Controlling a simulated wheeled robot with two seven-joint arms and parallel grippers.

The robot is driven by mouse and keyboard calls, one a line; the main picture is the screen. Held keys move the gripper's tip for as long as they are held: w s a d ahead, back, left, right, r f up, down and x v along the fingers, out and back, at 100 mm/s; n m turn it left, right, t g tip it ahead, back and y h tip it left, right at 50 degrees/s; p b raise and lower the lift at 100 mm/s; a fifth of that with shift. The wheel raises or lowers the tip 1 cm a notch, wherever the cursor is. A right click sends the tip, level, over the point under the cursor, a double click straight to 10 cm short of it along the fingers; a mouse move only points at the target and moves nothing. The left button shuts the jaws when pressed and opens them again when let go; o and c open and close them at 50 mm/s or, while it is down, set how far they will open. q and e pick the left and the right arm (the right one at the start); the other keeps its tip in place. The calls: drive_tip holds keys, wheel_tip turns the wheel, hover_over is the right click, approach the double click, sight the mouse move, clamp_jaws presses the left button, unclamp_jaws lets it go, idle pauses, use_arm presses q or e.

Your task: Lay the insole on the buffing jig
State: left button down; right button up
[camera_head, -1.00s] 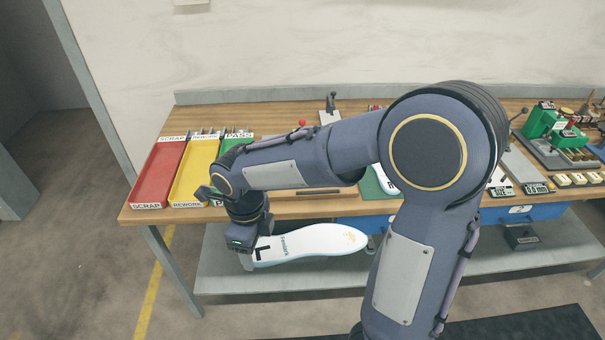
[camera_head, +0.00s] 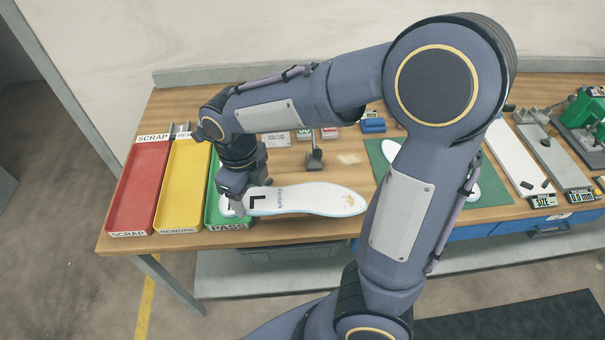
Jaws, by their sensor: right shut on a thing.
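My right gripper (camera_head: 241,205) is shut on the heel end of a white insole (camera_head: 310,199) marked with a black L and small lettering. The insole points to the right, above the front edge of the wooden bench, with its toe end close to my arm. The gripper is in front of the green PASS tray. A small dark upright clamp-like fixture (camera_head: 315,157) stands on the bench behind the insole; I cannot tell whether it belongs to the buffing jig. No other part is clearly the jig, and my arm hides part of the bench. My left gripper is not in view.
Red SCRAP (camera_head: 137,188), yellow REWORK (camera_head: 183,188) and green PASS (camera_head: 228,225) trays stand at the left. A green mat (camera_head: 495,185) with white pieces lies partly behind my arm. Gauges (camera_head: 543,201) and a green machine (camera_head: 583,112) are at the right.

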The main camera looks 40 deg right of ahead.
drive_tip(key=w+d+f+b, duration=0.2)
drive_tip(key=d+f, duration=0.1)
drive_tip(key=w+d+f+b, duration=0.2)
drive_tip(key=w+d+f, duration=0.1)
drive_tip(key=d, duration=0.1)
drive_tip(key=w+d+f+b, duration=0.2)
drive_tip(key=d+f, duration=0.1)
drive_tip(key=shift+w+d+f, duration=0.1)
drive_tip(key=shift+w+d, duration=0.2)
drive_tip(key=shift+w, duration=0.05)
drive_tip(key=shift+w+d+f+b, duration=0.1)
drive_tip(key=shift+d+f+b, duration=0.05)
drive_tip(key=shift+f+b, duration=0.2)
drive_tip(key=shift+w+d+f+b, duration=0.1)
drive_tip(key=shift+f+b, duration=1.05)
drive_tip(key=shift+f, duration=0.35)
drive_tip(key=shift+f+b, duration=0.5)
drive_tip(key=shift+f, duration=0.15)
drive_tip(key=o, duration=1)
